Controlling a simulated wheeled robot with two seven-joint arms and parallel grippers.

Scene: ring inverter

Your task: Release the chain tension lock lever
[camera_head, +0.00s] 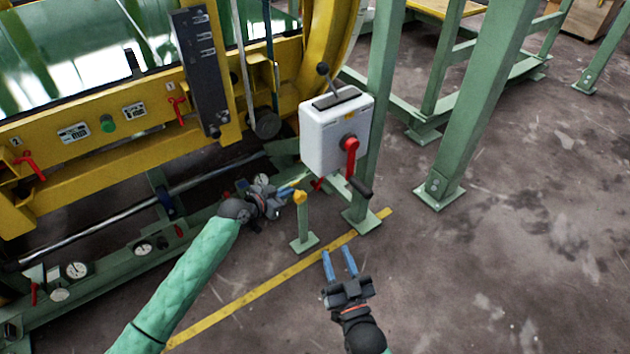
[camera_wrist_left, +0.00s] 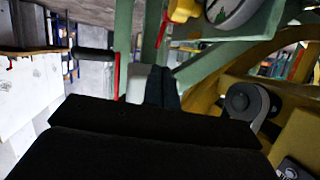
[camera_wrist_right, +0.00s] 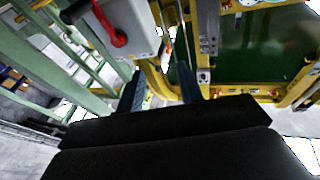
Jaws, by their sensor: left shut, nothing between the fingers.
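I cannot tell which lever is the chain tension lock lever. A small red lever (camera_head: 318,184) sits low on the green base, just right of my left gripper (camera_head: 296,188). That gripper's fingers are shut and empty, close to a yellow-topped green post (camera_head: 301,215); I cannot tell whether they touch it. The shut fingers show in the left wrist view (camera_wrist_left: 162,88). A white box (camera_head: 325,135) carries a red handle with a black grip (camera_head: 350,155) and a black-knobbed lever (camera_head: 325,71) on top. My right gripper (camera_head: 340,263) is open and empty above the floor.
Red levers (camera_head: 178,105) and (camera_head: 28,164) are on the yellow beam (camera_head: 105,165), and another red lever (camera_head: 34,293) is at lower left. Dial gauges (camera_head: 78,270) line the base. Green uprights (camera_head: 485,100) stand right of the box. The right floor is clear.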

